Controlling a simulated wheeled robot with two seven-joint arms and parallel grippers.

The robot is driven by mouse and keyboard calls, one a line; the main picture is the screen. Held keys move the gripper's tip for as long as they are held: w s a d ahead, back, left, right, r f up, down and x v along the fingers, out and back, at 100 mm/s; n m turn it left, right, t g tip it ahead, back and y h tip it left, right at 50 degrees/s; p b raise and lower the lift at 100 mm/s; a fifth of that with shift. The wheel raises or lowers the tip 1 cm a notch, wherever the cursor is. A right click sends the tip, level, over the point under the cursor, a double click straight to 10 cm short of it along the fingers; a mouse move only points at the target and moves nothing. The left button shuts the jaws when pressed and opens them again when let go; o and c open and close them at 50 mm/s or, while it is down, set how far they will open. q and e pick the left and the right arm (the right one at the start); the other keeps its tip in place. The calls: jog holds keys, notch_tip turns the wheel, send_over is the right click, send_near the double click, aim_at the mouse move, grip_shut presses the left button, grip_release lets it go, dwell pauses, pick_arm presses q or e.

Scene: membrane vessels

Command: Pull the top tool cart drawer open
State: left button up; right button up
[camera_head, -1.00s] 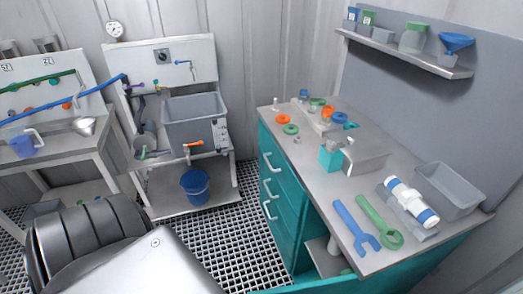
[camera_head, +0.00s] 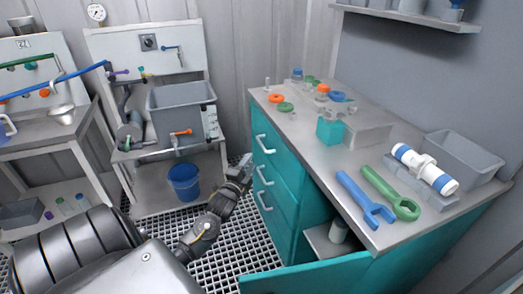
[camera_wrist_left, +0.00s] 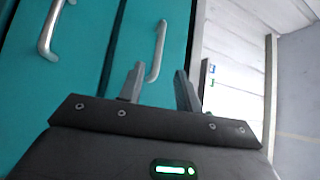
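The teal tool cart has a stack of drawers, all shut. The top drawer (camera_head: 284,163) has a pale bar handle (camera_head: 265,144). My left gripper (camera_head: 246,162) is just left of the drawer fronts, near the upper handles. In the left wrist view the left gripper (camera_wrist_left: 159,70) is open and empty. A metal handle (camera_wrist_left: 157,48), apparently the top drawer's, shows ahead between its fingertips; I cannot tell whether they touch. Another drawer handle (camera_wrist_left: 48,27) shows farther left. My right gripper is not in view.
A teal door (camera_head: 305,275) stands open low on the cart. The cart top holds a blue wrench (camera_head: 362,200), a green wrench (camera_head: 390,193) and a grey bin (camera_head: 462,160). A blue bucket (camera_head: 185,182) stands left of the gripper, on a bench's lower shelf.

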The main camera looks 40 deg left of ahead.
aim_at(261, 144)
pick_arm(q)
jog(key=x, duration=1)
jog(key=shift+w+a+b, duration=0.15)
jog(key=shift+w+b, duration=0.2)
jog(key=shift+w, duration=0.05)
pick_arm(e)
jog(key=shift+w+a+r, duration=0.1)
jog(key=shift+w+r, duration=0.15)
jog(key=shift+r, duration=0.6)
pick_arm(q)
jog(key=shift+c, duration=0.2)
grip_shut()
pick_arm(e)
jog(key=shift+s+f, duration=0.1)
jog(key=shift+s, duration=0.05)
